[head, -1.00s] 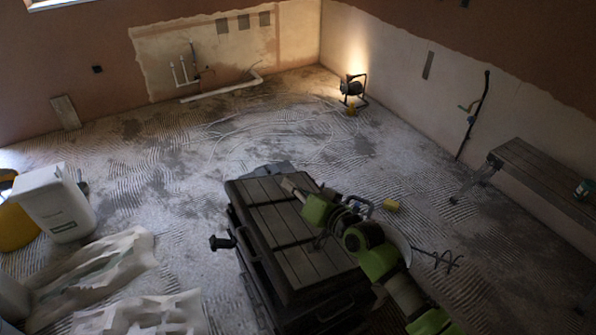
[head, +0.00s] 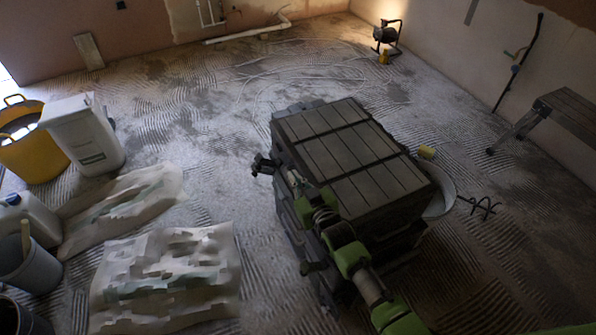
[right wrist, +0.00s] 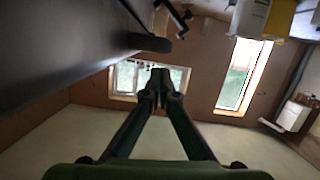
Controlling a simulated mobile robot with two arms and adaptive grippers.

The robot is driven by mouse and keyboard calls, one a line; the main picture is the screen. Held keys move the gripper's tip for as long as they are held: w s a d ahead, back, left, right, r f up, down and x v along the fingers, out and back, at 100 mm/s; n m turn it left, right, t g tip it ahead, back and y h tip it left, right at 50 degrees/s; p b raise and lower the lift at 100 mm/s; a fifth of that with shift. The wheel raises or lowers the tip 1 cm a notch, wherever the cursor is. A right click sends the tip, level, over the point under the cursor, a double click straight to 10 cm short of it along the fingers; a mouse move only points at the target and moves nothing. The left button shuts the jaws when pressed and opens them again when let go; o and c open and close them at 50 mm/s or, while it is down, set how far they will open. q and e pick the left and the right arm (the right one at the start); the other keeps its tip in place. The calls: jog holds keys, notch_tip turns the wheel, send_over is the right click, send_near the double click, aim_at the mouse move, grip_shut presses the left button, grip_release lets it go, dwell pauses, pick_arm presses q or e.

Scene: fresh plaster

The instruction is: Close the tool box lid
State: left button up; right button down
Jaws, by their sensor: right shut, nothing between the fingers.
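The dark tool box (head: 285,215) stands on the floor in the middle of the head view. Its slatted lid (head: 345,150) lies over the top; I cannot tell whether it sits fully down. A black handle-like part (head: 262,164) sticks out at the box's left side. My right gripper (head: 293,178) is at the left side of the box, beside the lid's edge. In the right wrist view its fingers (right wrist: 160,78) are together with nothing between them, and a dark panel (right wrist: 70,40) of the box fills the upper left. My left gripper is not in view.
A bucket (head: 440,192) and a mixing paddle (head: 480,207) are right of the box. A bench (head: 570,112) stands at the right wall. Crumpled sheets (head: 165,275), a white bin (head: 85,135) and a yellow tub (head: 30,155) are at the left. The floor behind the box is mostly clear.

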jog(key=f, duration=0.1)
jog(key=f+b, duration=0.1)
jog(key=shift+a+f, duration=0.2)
jog(key=shift+f, duration=0.2)
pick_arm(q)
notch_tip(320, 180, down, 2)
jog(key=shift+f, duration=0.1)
pick_arm(e)
jog(key=shift+s+f, duration=0.25)
jog(key=shift+f, duration=0.05)
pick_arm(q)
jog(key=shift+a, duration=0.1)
pick_arm(e)
jog(key=shift+s+f, duration=0.1)
jog(key=shift+f, duration=0.05)
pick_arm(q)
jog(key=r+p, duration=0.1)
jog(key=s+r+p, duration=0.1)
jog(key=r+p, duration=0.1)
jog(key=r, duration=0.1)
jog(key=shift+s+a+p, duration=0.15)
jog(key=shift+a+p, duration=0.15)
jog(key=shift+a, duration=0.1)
pick_arm(e)
jog(key=s+d+r, duration=0.2)
jog(key=s+r, duration=0.5)
jog(key=s, duration=0.2)
jog(key=shift+d+r, duration=0.2)
jog(key=shift+r, duration=0.1)
